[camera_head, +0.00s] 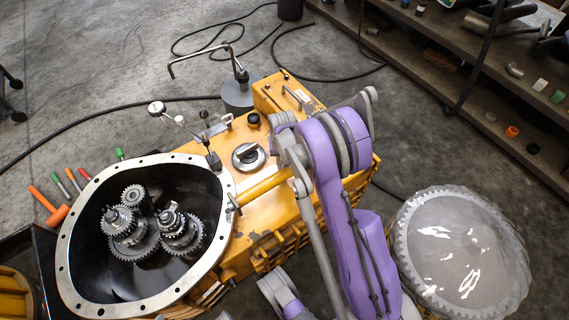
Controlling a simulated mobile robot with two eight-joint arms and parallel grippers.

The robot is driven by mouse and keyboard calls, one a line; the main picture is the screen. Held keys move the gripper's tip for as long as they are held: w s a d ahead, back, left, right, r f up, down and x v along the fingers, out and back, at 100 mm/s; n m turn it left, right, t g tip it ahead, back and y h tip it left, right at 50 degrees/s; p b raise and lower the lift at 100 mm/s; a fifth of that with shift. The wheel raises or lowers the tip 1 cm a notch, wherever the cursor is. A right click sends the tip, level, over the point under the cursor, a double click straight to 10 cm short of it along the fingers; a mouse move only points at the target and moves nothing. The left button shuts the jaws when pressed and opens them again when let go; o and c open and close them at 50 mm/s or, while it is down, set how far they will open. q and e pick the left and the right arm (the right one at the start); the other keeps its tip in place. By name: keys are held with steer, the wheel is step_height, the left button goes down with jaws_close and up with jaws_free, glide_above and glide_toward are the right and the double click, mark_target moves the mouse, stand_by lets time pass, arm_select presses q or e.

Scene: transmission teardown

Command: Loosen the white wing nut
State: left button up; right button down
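A round silver-white fitting with a raised bar across it (248,156) sits on top of the yellow transmission housing (222,262); it looks most like the white wing nut, but I cannot be sure. My purple and grey arm rises from the bottom and bends over the right part of the housing, just right of this fitting. The arm hides part of the housing top. I cannot make out the fingers of either gripper in this view. Nothing is seen touching the fitting.
The open bell housing (72,240) shows gears (128,222) inside. A bent metal rod stands on a grey cylinder (237,95) behind. A large toothed, dome-like part (462,250) is at right. Shelves (490,110) line the upper right. Cables (330,80) cross the floor; coloured-handled tools (62,185) lie left.

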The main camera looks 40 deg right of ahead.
steer(key=n, duration=0.4)
steer(key=a+n, duration=0.1)
steer(key=n, duration=0.1)
steer(key=shift+w+a+p, duration=0.1)
steer(key=shift+w+p, duration=0.2)
steer(key=shift+p, duration=0.1)
steer(key=shift+n, duration=0.4)
steer(key=c, duration=0.9)
jaws_free()
steer(key=shift+o, duration=0.2)
step_height(320, 180, up, 11)
steer(key=p, duration=0.3)
steer(key=shift+f, duration=0.1)
